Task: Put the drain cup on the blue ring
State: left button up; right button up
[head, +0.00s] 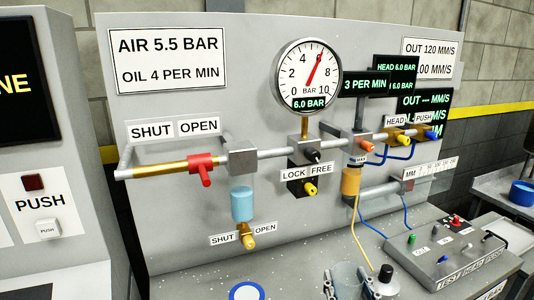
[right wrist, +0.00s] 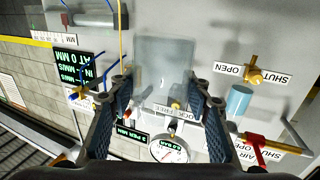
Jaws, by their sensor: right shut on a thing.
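The drain cup (right wrist: 165,65) is a clear, greyish see-through cup. It sits between the fingers of my right gripper (right wrist: 160,95) in the right wrist view. In the head view my right gripper (head: 350,280) is at the bottom edge, shut on the cup, whose lower part is cut off by the frame. The blue ring (head: 234,294) lies on the bench top at the bottom of the head view, around a white middle, left of my right gripper and apart from it. My left gripper is not in view.
A panel (head: 180,110) with a gauge (head: 308,75), pipes, a red valve handle (head: 201,168) and a light-blue bowl (head: 242,203) over a brass drain valve (head: 246,236) stands behind. A control box (head: 440,256) is at right. A yellow hose (head: 362,235) hangs close to my right gripper.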

jog(key=s, duration=0.2)
jog(key=s+f, duration=0.1)
jog(key=s, duration=0.2)
jog(key=s+d, duration=0.1)
jog(key=s, duration=0.1)
jog(key=shift+s+d+f, duration=0.1)
jog(key=shift+s+f, duration=0.15)
send_near(356, 299)
jog(key=s+f, duration=0.2)
jog(key=shift+s+f, duration=0.3)
jog(key=shift+f, duration=0.1)
